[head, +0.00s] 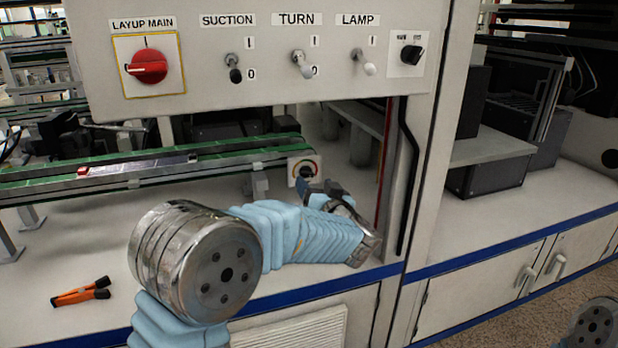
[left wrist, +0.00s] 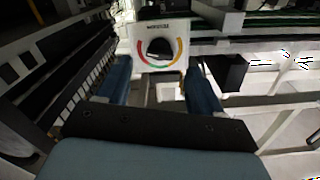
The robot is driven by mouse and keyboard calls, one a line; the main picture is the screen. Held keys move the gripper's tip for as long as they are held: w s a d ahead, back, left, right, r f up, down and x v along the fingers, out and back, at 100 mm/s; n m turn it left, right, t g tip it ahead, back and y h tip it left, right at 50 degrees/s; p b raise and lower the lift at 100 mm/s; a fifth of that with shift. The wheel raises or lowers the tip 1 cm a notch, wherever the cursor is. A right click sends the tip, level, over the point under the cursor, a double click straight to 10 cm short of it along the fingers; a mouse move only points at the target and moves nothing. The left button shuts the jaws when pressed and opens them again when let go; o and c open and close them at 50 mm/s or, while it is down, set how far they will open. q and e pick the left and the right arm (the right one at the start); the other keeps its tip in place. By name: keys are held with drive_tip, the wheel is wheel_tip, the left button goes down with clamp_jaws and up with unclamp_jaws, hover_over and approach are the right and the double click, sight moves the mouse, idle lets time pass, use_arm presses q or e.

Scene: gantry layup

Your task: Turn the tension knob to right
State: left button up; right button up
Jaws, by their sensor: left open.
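The tension knob (head: 307,172) is a black round knob on a small white plate, under the upper panel at the end of the green rail. In the left wrist view the knob (left wrist: 159,49) sits inside a coloured arc of red, yellow and green, with a small label above. I cannot tell exactly where its pointer stands. My left gripper (head: 318,190) is in front of the plate, partly covering it in the head view. In the left wrist view its two blue fingers (left wrist: 159,75) are open and empty, one on each side below the knob, apart from it. My right gripper is out of view.
The upper panel (head: 270,88) carries a red LAYUP MAIN switch (head: 148,66), three toggles and a black selector (head: 411,54). An upright post (head: 436,150) stands right of my gripper. Orange-handled pliers (head: 80,292) lie on the bench at left. Bare bench lies between.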

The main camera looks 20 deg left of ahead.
sight(308, 176)
use_arm(q)
drive_tip(key=x, duration=0.5)
drive_tip(key=shift+c, duration=0.2)
drive_tip(key=c, duration=1)
